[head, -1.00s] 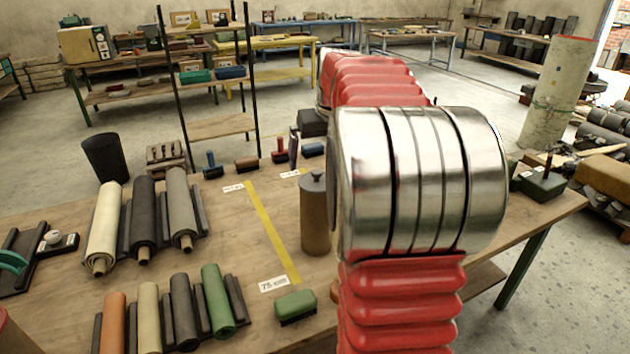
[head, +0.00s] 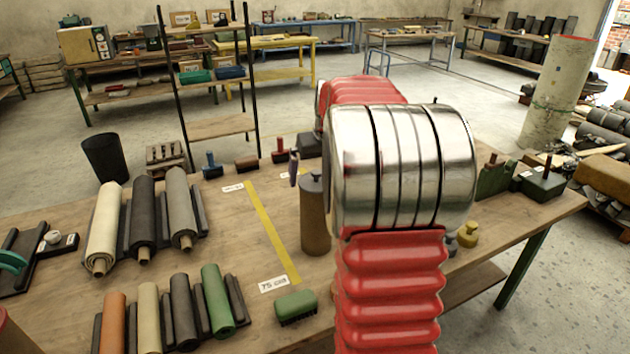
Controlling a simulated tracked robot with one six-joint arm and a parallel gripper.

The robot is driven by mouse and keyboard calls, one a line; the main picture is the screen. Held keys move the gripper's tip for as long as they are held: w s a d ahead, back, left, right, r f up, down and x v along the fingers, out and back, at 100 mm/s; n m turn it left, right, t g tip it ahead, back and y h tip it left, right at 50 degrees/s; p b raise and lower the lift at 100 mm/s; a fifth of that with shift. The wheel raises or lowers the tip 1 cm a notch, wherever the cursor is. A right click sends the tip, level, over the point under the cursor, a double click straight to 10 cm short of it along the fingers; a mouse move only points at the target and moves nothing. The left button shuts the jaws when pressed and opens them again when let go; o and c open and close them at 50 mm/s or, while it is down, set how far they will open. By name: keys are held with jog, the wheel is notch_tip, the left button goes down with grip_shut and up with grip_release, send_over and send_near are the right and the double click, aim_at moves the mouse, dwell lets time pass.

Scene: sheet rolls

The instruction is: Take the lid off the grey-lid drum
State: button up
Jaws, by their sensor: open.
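The grey-lid drum (head: 315,228) is a brown cylinder standing upright on the wooden table, just right of the yellow line. Its grey lid (head: 311,184) sits on top with a small knob; the right part is hidden behind my arm. My gripper (head: 294,170) shows only in part, as a dark body and one purplish finger pointing down at the upper left of the lid. It is open, and the visible finger appears apart from the lid. The other finger is hidden, and the depth gap to the lid is unclear.
Sheet rolls lie on racks at the left (head: 143,215) and front left (head: 183,312). A green brush (head: 296,307) lies in front of the drum. Hand rollers (head: 211,165) stand along the back edge. A yellow knobbed weight (head: 467,235) stands right of my arm.

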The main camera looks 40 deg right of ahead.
aim_at(318, 175)
jog(key=shift+w+f, duration=0.15)
jog(key=shift+f, duration=0.3)
jog(key=c, duration=1)
jog(key=shift+r, duration=0.1)
jog(key=shift+c, duration=0.2)
notch_tip(318, 175, up, 10)
dwell(0.6)
